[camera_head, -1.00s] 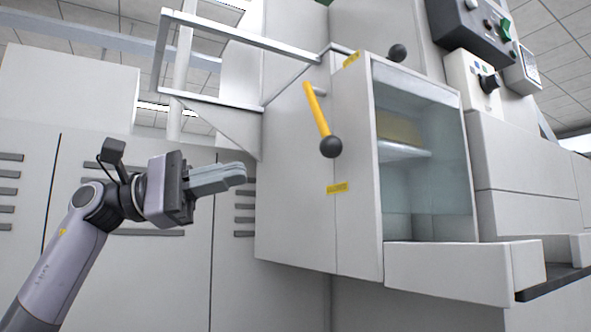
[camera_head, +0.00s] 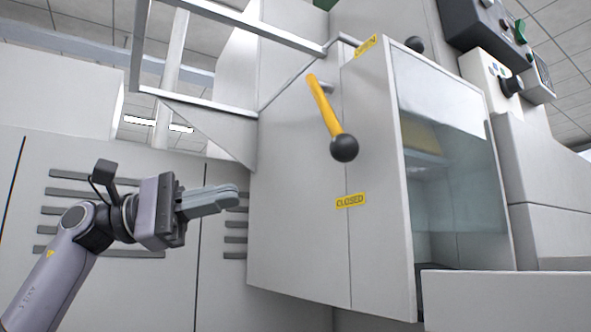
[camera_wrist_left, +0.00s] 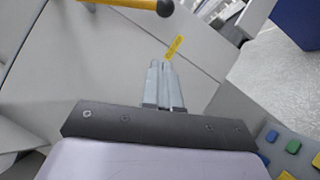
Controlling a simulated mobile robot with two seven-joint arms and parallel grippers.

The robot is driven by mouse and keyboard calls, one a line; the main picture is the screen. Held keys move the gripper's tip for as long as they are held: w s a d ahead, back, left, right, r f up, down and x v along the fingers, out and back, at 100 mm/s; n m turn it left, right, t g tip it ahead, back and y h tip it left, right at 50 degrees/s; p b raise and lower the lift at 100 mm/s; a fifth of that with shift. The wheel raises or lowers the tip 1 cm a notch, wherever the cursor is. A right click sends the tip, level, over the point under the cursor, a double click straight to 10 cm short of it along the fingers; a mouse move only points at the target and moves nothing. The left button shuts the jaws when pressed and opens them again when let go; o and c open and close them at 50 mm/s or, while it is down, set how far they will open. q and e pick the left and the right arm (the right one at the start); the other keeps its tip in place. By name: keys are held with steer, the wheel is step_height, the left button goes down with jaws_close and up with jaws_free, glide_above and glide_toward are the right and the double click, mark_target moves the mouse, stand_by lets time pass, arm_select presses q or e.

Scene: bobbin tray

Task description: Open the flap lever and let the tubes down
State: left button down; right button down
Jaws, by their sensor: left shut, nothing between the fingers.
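The flap lever (camera_head: 324,110) is a yellow bar with a black ball knob (camera_head: 344,148), on the side of a white cabinet (camera_head: 297,200). It points down and slightly right, toward the yellow CLOSED label (camera_head: 351,201); another yellow label (camera_head: 366,46) sits at the cabinet's top edge. My left gripper (camera_head: 236,195) is shut and empty, left of the lever and apart from it. In the left wrist view the shut fingers (camera_wrist_left: 161,66) show below the lever's knob (camera_wrist_left: 165,8). I cannot make out tubes behind the cabinet's glass (camera_head: 455,185). My right gripper is not in view.
A metal frame (camera_head: 195,102) juts left from the cabinet's upper part, above my left gripper. Slotted panels (camera_head: 110,190) stand behind my arm. A control box (camera_head: 483,30) is at upper right. In the wrist view, coloured blocks (camera_wrist_left: 293,146) show at lower right.

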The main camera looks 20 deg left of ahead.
arm_select(q)
steer(key=s+r+p+x, duration=0.1)
steer(key=s+p+x, duration=0.1)
steer(key=x, duration=1)
steer(key=shift+s+d+r+p, duration=0.15)
steer(key=shift+d+p, duration=0.3)
steer(key=shift+d, duration=0.25)
